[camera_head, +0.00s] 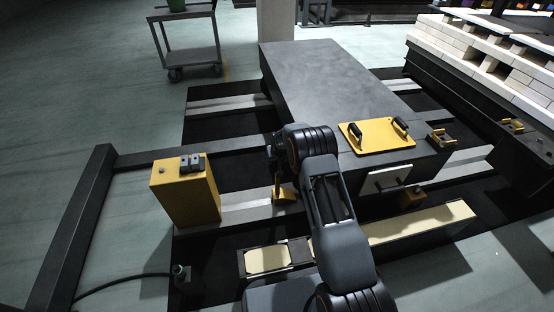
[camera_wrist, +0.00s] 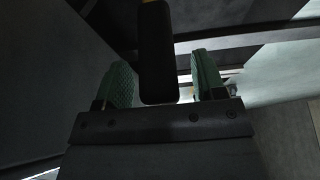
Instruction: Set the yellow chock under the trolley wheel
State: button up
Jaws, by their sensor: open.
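A yellow chock (camera_head: 285,193) sits on the pale rail left of the trolley (camera_head: 330,80), a long dark grey car. My gripper (camera_head: 279,175) is right above the chock and partly covers it. In the wrist view my gripper (camera_wrist: 164,84) is open, with its two green pads apart. A dark upright bar (camera_wrist: 155,50) stands between the pads, closer to the left one, with a trace of yellow at its top edge. It looks like the chock's handle. I cannot tell whether either pad touches it. The trolley wheel cannot be made out.
A yellow box (camera_head: 185,192) with a dark switch on top stands left of the chock. A yellow plate with two black handles (camera_head: 376,136) lies on the trolley. A long cream-topped beam (camera_head: 420,224) lies in front. Stacked pale bricks (camera_head: 490,50) stand at right.

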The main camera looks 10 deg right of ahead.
jog(key=p+v, duration=0.5)
jog(key=v, duration=0.2)
jog(key=shift+r, duration=0.25)
dwell(1.0)
jog(key=shift+s, duration=0.1)
jog(key=p+v, duration=0.4)
jog(key=v, duration=0.9)
jog(key=shift+s+r+p, duration=0.2)
jog(key=shift+r+p, duration=0.15)
jog(key=shift+p, duration=0.05)
jog(key=shift+r, duration=0.1)
jog(key=w+p+v, duration=0.1)
jog(key=p+v, duration=0.7)
jog(key=v, duration=0.8)
jog(key=s+r+p, duration=1)
jog(key=s+r, duration=0.2)
jog(key=r, duration=0.3)
jog(key=s+r+p, duration=1)
jog(key=s+r, duration=0.3)
jog(key=r, duration=0.3)
jog(key=shift+a+r+g, duration=0.2)
jog(key=shift+g, duration=0.2)
